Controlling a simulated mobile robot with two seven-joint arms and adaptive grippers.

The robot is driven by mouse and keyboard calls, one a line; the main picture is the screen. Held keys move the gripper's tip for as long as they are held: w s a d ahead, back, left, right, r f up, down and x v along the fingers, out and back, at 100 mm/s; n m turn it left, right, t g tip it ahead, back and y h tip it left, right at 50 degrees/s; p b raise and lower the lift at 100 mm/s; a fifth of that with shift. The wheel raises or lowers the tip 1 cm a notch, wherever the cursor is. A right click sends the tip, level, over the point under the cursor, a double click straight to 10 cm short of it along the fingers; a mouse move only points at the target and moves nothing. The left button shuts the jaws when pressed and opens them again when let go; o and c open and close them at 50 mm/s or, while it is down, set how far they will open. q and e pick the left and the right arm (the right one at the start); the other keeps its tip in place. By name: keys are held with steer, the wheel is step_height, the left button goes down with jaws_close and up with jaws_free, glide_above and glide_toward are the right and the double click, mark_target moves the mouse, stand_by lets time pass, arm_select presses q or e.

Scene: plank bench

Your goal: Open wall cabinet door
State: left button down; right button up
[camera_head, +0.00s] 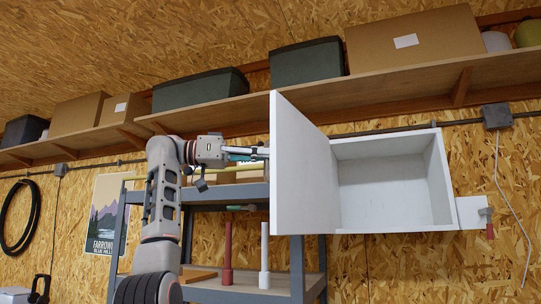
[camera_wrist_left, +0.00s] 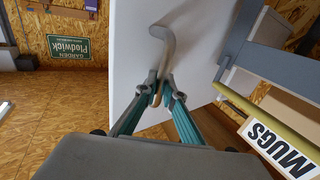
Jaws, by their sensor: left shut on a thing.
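The white wall cabinet (camera_head: 395,185) stands open, and its inside looks empty. Its white door (camera_head: 300,170) is swung out from the left side, at a wide angle to the front. My left gripper (camera_head: 262,152) is at the door's outer face, with its tips partly hidden at the door's edge. The gripper's teal-sided fingers (camera_wrist_left: 158,95) are shut on the handle's lower end. My right gripper is in neither view.
A long wooden shelf (camera_head: 380,95) with boxes runs above the cabinet. A grey rack (camera_head: 300,262) stands below and left of the door, close to my left arm. A box marked MUGS (camera_wrist_left: 278,148) shows near the gripper. The wall right of the cabinet is mostly bare.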

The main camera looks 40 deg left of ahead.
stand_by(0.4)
arm_select(q)
steer(key=c, duration=2.2)
jaws_free()
steer(key=shift+o, duration=0.2)
steer(key=shift+s+a, duration=0.1)
steer(key=shift+s, duration=0.1)
steer(key=shift+w, duration=0.1)
steer(key=v, duration=1.2)
